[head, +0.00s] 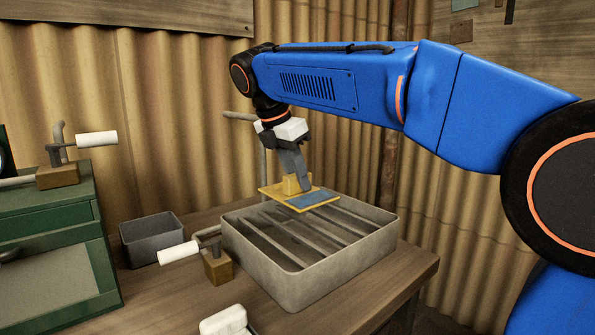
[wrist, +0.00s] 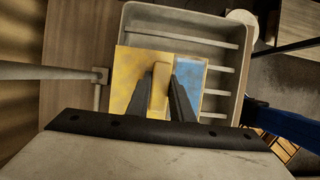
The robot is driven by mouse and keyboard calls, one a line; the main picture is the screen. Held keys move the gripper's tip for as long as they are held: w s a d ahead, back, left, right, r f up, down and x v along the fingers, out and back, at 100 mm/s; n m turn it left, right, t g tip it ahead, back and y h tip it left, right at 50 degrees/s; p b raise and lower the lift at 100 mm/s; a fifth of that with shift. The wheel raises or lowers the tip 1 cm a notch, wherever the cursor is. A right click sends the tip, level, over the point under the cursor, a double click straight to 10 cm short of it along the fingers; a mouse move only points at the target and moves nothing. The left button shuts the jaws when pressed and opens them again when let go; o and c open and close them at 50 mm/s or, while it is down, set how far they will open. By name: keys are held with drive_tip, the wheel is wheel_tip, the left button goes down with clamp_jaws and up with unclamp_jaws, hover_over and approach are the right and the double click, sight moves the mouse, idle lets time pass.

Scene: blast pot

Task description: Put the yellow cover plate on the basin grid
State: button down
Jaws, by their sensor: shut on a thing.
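The yellow cover plate (head: 275,195) has a blue patch on one side and a raised yellow block as its handle. My gripper (head: 296,180) is shut on this block and holds the plate above the basin, near its back left part. In the wrist view, the plate (wrist: 131,76) lies between the camera and the basin, with my gripper's fingers (wrist: 160,95) on either side of the block. The grey basin (head: 270,283) stands on the table with several slats across it as a grid (head: 322,235). The plate hides part of the grid.
A lever with a white handle on a wooden block (head: 217,267) stands against the basin's left front. A small grey bin (head: 153,240) and a green cabinet (head: 55,250) are to the left. A white object (head: 224,320) lies at the front. A pipe (wrist: 50,73) rises beside the basin.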

sight(298, 194)
drive_tip(key=shift+f, duration=2.2)
drive_tip(key=shift+f, duration=0.6)
drive_tip(key=c, duration=1.6)
unclamp_jaws()
drive_tip(key=shift+o, duration=0.6)
drive_tip(key=shift+f, duration=0.1)
